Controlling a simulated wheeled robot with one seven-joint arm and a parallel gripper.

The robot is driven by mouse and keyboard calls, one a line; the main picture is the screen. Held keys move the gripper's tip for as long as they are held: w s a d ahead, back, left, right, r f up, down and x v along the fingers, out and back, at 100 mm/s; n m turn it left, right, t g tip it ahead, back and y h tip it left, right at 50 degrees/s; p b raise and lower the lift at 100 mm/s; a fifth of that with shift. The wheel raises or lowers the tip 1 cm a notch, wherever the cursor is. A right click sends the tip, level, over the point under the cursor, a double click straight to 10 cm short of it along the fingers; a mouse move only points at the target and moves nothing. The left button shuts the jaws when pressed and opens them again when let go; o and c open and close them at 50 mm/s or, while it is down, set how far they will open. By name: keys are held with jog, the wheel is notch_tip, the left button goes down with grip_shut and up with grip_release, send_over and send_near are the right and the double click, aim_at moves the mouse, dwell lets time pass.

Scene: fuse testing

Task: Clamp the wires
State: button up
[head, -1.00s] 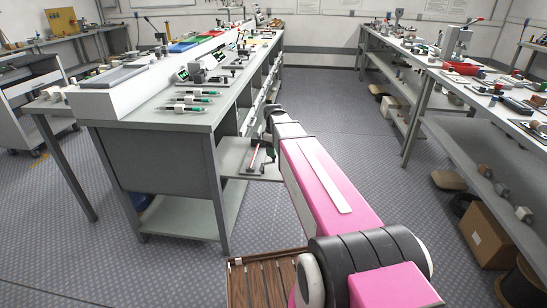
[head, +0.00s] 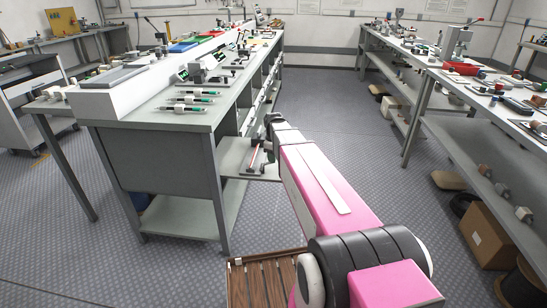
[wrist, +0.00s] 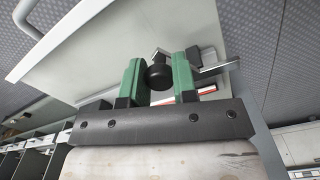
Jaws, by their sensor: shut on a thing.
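My gripper (wrist: 158,74) has two green fingers on either side of a round black knob (wrist: 159,76), and it is shut on this knob. The knob appears to be the handle end of a metal clamp lever (wrist: 214,69) over a pale shelf (wrist: 85,60). A red and white strip (wrist: 207,90) shows behind the right finger; I cannot tell whether it is a wire. In the head view a fixture with a red strip (head: 254,155) stands on the low grey shelf (head: 236,152) beside the workbench. My arm hides part of the fixture there.
The workbench (head: 160,120) on the left carries several green-and-white cylindrical parts (head: 196,93) and other clamp fixtures (head: 208,76). A second bench (head: 470,85) with tools stands on the right. The floor aisle (head: 330,95) between them is clear.

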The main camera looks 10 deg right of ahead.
jog(key=shift+s, duration=0.1)
jog(key=s+m, duration=0.1)
jog(key=m, duration=0.1)
jog(key=s+m, duration=0.1)
jog(key=m, duration=0.2)
jog(key=s+m, duration=0.1)
jog(key=m, duration=0.1)
jog(key=shift+s+a+m, duration=0.25)
jog(key=shift+s+m, duration=0.05)
jog(key=shift+m, duration=0.1)
jog(key=m, duration=0.1)
jog(key=s+a+m, duration=0.1)
jog(key=m, duration=0.2)
jog(key=shift+s+a, duration=0.15)
jog(key=shift+s, duration=0.15)
jog(key=shift+s+a+m, duration=0.2)
jog(key=shift+a+m, duration=0.15)
jog(key=shift+m, duration=0.65)
jog(key=shift+s+a+m, duration=0.2)
jog(key=shift+a+m, duration=0.15)
jog(key=shift+m, duration=0.65)
jog(key=shift+a, duration=0.1)
jog(key=o, duration=0.9)
